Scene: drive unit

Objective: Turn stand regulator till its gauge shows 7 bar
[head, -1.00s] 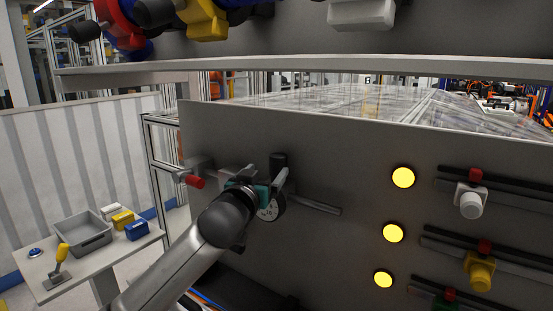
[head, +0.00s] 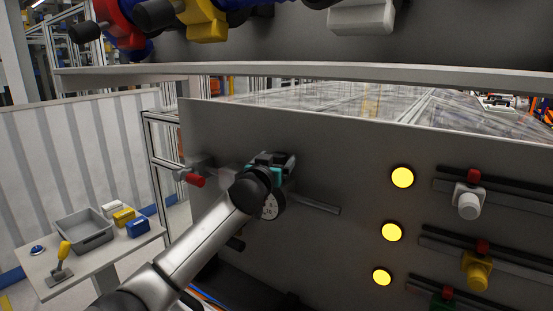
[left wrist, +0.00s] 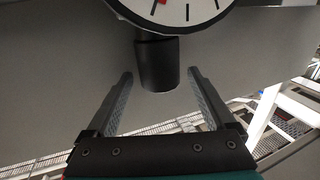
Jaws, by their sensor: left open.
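The stand regulator's black knob (left wrist: 157,66) shows in the left wrist view, under the round white gauge (left wrist: 185,10). Only the gauge's edge is in that view, with black ticks and a bit of red; I cannot read its value. In the head view the gauge (head: 269,207) shows partly behind my arm, too small to read. My left gripper (head: 282,162) is open at the regulator. In the left wrist view its fingers stand on either side of the knob's end, with a gap on both sides. My right gripper is in neither view.
The regulator is on a large grey panel (head: 330,165). A red-tipped valve (head: 194,180) sits to its left. Yellow lamps (head: 402,178) and valves on rails (head: 468,200) are at the right. A side table (head: 60,277) holds a grey bin (head: 85,232). A shelf edge (head: 330,70) runs above.

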